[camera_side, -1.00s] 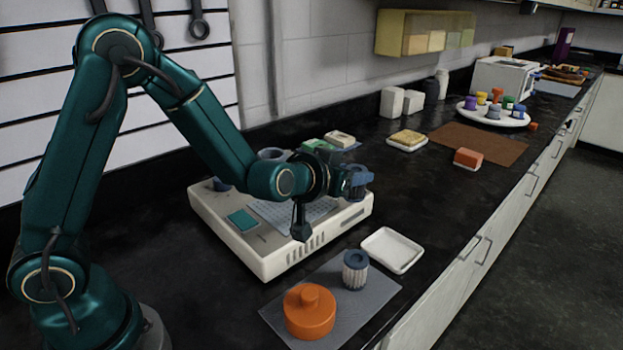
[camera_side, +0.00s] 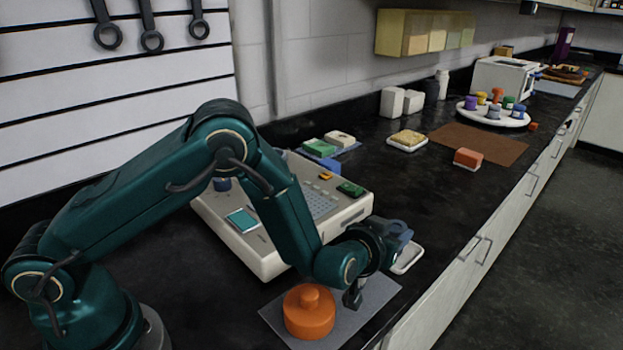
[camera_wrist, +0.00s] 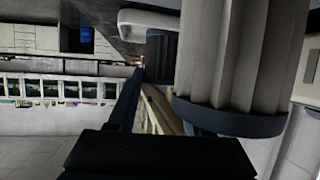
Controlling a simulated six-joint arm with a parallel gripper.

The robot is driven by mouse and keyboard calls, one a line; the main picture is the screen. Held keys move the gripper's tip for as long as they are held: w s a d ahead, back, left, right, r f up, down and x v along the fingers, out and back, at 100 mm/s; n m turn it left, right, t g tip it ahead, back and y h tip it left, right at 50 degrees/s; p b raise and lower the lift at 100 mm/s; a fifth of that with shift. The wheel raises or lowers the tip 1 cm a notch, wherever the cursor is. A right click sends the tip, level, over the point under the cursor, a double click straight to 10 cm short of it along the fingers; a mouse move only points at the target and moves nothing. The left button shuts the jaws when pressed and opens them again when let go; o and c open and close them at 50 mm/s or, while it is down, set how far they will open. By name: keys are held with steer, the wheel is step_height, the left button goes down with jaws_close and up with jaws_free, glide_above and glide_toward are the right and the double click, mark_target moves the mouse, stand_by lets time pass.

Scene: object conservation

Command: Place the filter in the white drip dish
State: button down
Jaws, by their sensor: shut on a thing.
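A pleated off-white filter with dark blue end caps (camera_wrist: 245,55) fills the right of the wrist view, very close. My gripper (camera_side: 398,240) is shut on it; in the side view a blue cap shows at the fingers, with the rest hard to make out. It is raised near the white drip dish (camera_side: 408,262), which is partly hidden behind my gripper. A white rim, likely the dish, shows at the top of the wrist view (camera_wrist: 150,20). A second, darker cylinder, apparently another filter (camera_wrist: 161,55), shows beside it; my wrist hides its place in the side view.
An orange lidded pot (camera_side: 309,312) stands on a grey mat (camera_side: 345,322), below and left of my gripper. A cream instrument (camera_side: 265,262) stands behind my arm. Farther right lie a tray with a yellow sponge (camera_side: 407,141) and an orange block (camera_side: 468,158). The counter's front edge is close.

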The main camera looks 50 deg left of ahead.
steer(key=shift+f, duration=0.15)
steer(key=shift+c, duration=1.6)
jaws_free()
steer(key=shift+r, duration=0.2)
steer(key=s+d+r+m+g+h, duration=0.2)
steer(key=s+r+g+h, duration=0.3)
steer(key=s+r, duration=0.95)
steer(key=s+a+f+g+y, duration=0.2)
steer(key=s+a, duration=0.8)
steer(key=s, duration=0.5)
steer(key=shift+a+f+g, duration=0.2)
steer(key=shift+f+g, duration=0.1)
